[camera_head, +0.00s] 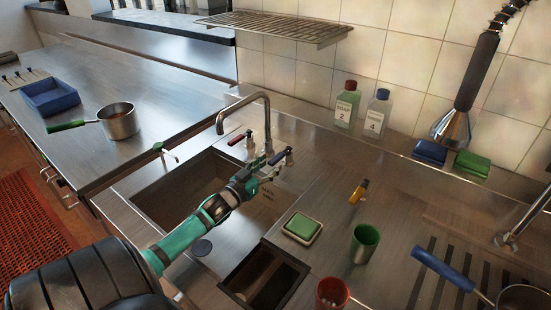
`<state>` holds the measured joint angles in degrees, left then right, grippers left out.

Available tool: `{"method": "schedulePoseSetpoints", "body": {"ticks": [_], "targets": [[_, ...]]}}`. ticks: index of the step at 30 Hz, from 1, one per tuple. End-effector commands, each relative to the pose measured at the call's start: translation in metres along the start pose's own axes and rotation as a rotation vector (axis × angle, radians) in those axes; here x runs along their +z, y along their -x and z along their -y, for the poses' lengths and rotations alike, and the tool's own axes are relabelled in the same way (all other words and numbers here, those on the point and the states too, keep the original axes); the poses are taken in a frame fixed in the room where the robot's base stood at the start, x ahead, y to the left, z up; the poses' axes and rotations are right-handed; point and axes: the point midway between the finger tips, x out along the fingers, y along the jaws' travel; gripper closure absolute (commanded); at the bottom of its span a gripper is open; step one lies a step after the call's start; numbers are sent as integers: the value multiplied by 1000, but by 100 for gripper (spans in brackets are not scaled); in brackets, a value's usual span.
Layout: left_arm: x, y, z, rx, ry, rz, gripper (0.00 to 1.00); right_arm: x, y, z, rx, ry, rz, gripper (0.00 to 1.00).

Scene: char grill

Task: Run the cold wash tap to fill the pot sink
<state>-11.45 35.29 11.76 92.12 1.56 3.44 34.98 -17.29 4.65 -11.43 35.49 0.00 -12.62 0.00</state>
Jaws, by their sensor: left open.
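The pot sink (150,205) is a steel basin left of centre, partly hidden by my left arm. A curved steel spout (243,98) rises behind it, and no water stream shows from it. The tap with a blue-ended lever (279,157) stands right of the spout; the one with a red lever (240,138) stands left of it. My left gripper (265,167) reaches over the sink from the lower left. It is open, its fingertips close to the blue lever. I cannot tell whether they touch. My right gripper is not in view.
Soap bottles (346,104) stand against the tiled wall. A sponge dish (302,228), a green cup (364,243) and a red cup (331,293) stand on the right counter. A hanging spray head (453,128) is at upper right. A saucepan (119,121) and blue tray (50,97) sit left.

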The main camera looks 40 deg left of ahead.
Motion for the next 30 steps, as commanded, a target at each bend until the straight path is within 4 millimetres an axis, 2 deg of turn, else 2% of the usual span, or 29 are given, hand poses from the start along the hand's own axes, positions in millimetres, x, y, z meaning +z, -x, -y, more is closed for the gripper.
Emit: {"method": "schedulePoseSetpoints", "body": {"ticks": [3,7,12,20,30], "targets": [[-2,-20,0,0,-1,-2,56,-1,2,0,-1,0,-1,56],[-1,-33,0,0,-1,-2,56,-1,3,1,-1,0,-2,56],[-1,-40,0,1,-2,-1,56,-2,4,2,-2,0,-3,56],[0,-41,0,1,-1,0,56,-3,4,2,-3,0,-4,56],[0,-40,0,1,-1,0,100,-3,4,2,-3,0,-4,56]]}}
